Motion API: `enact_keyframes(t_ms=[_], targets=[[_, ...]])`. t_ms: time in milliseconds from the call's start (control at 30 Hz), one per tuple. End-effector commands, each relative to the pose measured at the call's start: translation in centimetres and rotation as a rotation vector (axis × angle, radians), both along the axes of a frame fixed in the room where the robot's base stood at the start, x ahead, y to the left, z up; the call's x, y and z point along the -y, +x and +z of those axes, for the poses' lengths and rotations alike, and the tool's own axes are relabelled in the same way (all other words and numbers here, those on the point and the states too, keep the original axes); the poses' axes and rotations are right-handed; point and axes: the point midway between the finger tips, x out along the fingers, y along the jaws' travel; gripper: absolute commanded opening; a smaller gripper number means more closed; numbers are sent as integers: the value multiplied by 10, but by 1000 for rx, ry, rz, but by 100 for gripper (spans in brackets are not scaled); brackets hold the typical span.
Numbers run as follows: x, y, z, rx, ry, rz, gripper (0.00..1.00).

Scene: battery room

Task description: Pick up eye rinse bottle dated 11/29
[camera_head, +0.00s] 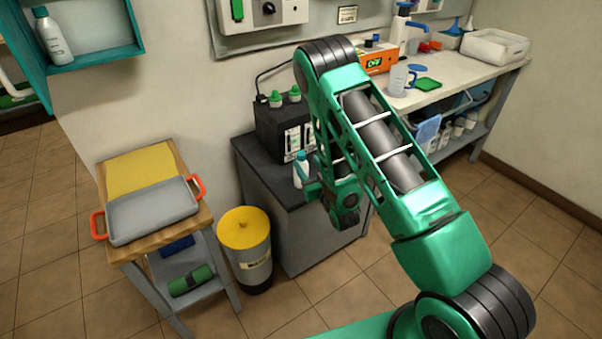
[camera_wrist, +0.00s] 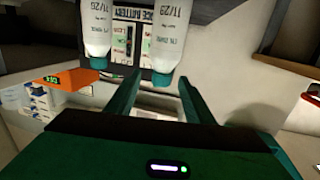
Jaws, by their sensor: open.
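A white eye rinse bottle (camera_wrist: 175,38) with a teal cap shows upside down in the wrist view, with a date that seems to read 11/29. A second similar bottle (camera_wrist: 95,30) is to its left; the last digit of its date is unclear. My gripper (camera_wrist: 158,82) is open and empty, its fingers pointing at the first bottle, whose cap shows between the fingertips. In the head view one white bottle (camera_head: 301,170) stands on the dark cabinet top (camera_head: 262,165), close to my gripper (camera_head: 316,192). My arm may hide the other.
A black battery unit (camera_head: 280,128) with green caps stands behind the bottle. A similar bottle (camera_head: 52,38) sits in the teal wall shelf (camera_head: 100,56). A yellow-topped bin (camera_head: 247,250) and a cart with a grey tray (camera_head: 150,212) stand left. A cluttered bench (camera_head: 455,82) is right.

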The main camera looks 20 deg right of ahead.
Motion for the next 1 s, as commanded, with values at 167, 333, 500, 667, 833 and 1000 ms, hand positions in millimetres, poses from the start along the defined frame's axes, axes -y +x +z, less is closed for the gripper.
enact_keyframes(t_ms=[167, 333, 500, 667, 833, 1000], targets=[[-4, 18, -1, 3, 0, 1, 48], [-8, 41, -3, 2, 0, 0, 48], [-10, 51, -4, 0, 0, 0, 48], [-10, 51, -4, 0, 0, 1, 48], [-10, 51, -4, 0, 0, 1, 19], [-10, 51, -4, -1, 0, 1, 0]])
